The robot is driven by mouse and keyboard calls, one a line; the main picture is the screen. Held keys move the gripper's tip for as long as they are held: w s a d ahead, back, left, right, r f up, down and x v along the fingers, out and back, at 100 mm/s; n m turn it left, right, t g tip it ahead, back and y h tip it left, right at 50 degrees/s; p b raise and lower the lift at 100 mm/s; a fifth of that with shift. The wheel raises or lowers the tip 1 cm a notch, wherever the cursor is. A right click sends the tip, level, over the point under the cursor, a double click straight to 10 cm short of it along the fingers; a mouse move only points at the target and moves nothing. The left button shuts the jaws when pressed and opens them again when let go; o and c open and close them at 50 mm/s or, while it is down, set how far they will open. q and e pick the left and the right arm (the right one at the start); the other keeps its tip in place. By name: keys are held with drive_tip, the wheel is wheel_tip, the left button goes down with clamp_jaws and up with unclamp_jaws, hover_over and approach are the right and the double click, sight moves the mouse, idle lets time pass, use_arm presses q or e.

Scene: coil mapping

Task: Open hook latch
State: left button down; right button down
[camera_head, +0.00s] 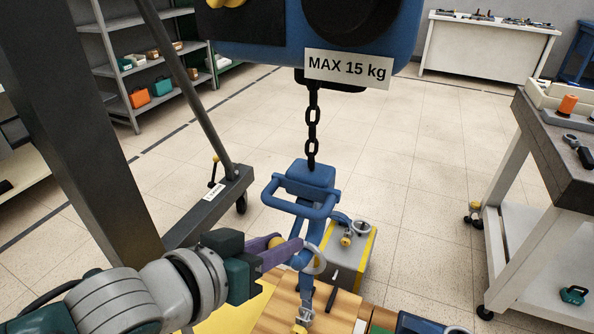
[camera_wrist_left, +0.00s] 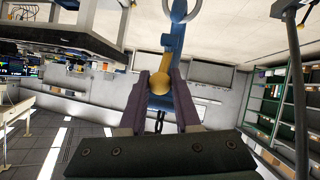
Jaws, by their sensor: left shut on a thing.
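The blue hook block (camera_head: 310,175) hangs from a dark chain (camera_head: 313,125) and has a blue loop handle. Its lower shank (camera_head: 307,282) runs down over a wooden surface. My left gripper (camera_head: 288,249) comes in from the left with purple fingers beside the shank. In the left wrist view the fingers (camera_wrist_left: 160,88) are shut on a yellow ball knob (camera_wrist_left: 160,83), which sits at the end of a yellow latch lever (camera_wrist_left: 166,62) on the blue hook. In the head view the fingers partly hide the knob. A grey ring (camera_wrist_left: 182,8) shows above the lever. My right gripper is not in view.
The blue hoist (camera_head: 400,45), labelled MAX 15 kg, is above. A grey box (camera_head: 352,270) with yellow edging and metal fittings stands behind the hook. A workbench (camera_head: 560,165) stands at right and shelves (camera_head: 120,70) at back left. Open tiled floor lies between.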

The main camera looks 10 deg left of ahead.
use_arm(q)
drive_tip(key=shift+w+r, duration=0.1)
drive_tip(key=shift+r, duration=0.15)
drive_tip(key=c, duration=0.8)
unclamp_jaws()
drive_tip(key=shift+c, duration=0.2)
drive_tip(key=shift+o, duration=1.1)
drive_tip(key=shift+f, duration=0.1)
drive_tip(key=shift+s+a+r+p, duration=0.2)
drive_tip(key=shift+s+r+p, duration=0.1)
drive_tip(key=shift+s, duration=0.1)
drive_tip(key=p+v, duration=0.2)
drive_tip(key=v, duration=0.6)
drive_tip(key=shift+s+a, duration=0.2)
drive_tip(key=shift+s, duration=0.2)
drive_tip(key=shift+r, duration=0.15)
